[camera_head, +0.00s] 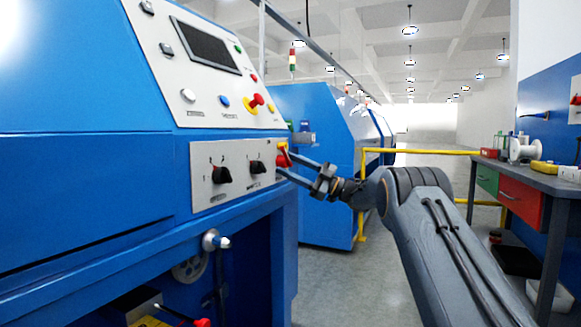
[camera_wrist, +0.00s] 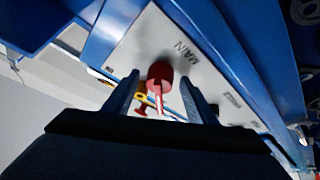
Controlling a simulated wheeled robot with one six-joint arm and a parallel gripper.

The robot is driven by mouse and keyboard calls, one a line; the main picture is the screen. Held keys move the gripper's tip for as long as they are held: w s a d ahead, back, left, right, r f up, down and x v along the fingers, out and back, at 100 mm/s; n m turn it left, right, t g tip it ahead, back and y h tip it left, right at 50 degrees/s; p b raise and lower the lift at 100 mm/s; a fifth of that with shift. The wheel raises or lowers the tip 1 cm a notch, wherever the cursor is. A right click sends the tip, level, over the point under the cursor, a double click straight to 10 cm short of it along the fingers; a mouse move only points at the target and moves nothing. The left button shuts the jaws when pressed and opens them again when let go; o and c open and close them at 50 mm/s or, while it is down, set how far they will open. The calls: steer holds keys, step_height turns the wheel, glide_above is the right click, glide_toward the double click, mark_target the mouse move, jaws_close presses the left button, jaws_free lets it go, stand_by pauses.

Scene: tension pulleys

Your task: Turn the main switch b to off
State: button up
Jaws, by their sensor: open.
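The main switch is a red rotary knob (camera_head: 282,158) on a yellow backing at the right end of the lower white panel (camera_head: 204,160) in the head view. In the wrist view the red knob (camera_wrist: 160,73) shows beside the printed word MAIN, with a lighter red grip bar along it. My gripper (camera_head: 287,163) is at the knob, coming from the right. In the wrist view my gripper (camera_wrist: 160,82) is open, with one finger on each side of the knob and gaps visible. Whether a finger touches it I cannot tell.
Two black selector knobs (camera_head: 221,174) (camera_head: 257,167) sit left of the switch. A red emergency button (camera_head: 256,101) is above. A valve handle (camera_head: 216,241) juts out below. A yellow rail (camera_head: 420,152) and a workbench (camera_head: 535,180) stand right; the floor between is clear.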

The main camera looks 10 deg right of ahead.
steer(key=p+v, duration=0.1)
steer(key=v, duration=0.6)
steer(key=shift+d+f, duration=0.15)
steer(key=shift+d, duration=0.2)
steer(key=shift+s, duration=0.1)
